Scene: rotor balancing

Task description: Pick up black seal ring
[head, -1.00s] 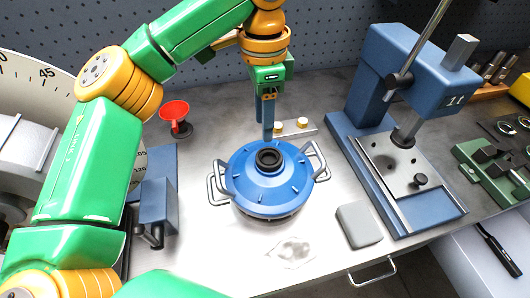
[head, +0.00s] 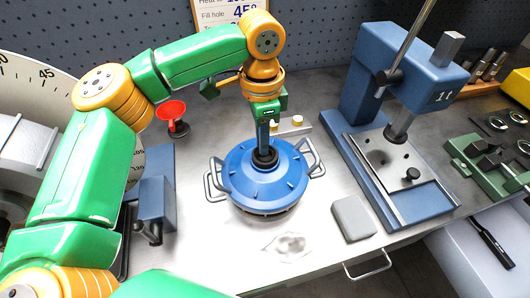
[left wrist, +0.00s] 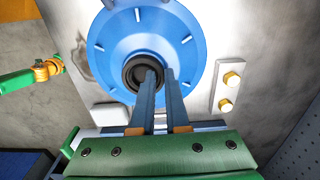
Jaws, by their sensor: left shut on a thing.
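The black seal ring (head: 264,159) sits at the top centre of the blue rotor housing (head: 266,184). My left gripper (head: 265,148) points down at it with its fingertips at the ring. In the left wrist view, the fingers (left wrist: 160,75) are close together on one side of the ring (left wrist: 134,73), shut on its wall. One fingertip is inside the ring's hole and the other is outside. I cannot tell whether the ring is lifted off the housing. Part of a green and orange arm of mine shows at the left of the wrist view; its fingers cannot be made out.
A blue press (head: 375,150) stands at the right, with a grey block (head: 353,219) in front of it. A red funnel (head: 171,111) stands behind left. A plate with brass knobs (head: 297,122) lies behind the housing. A clear crumpled piece (head: 288,246) lies in front.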

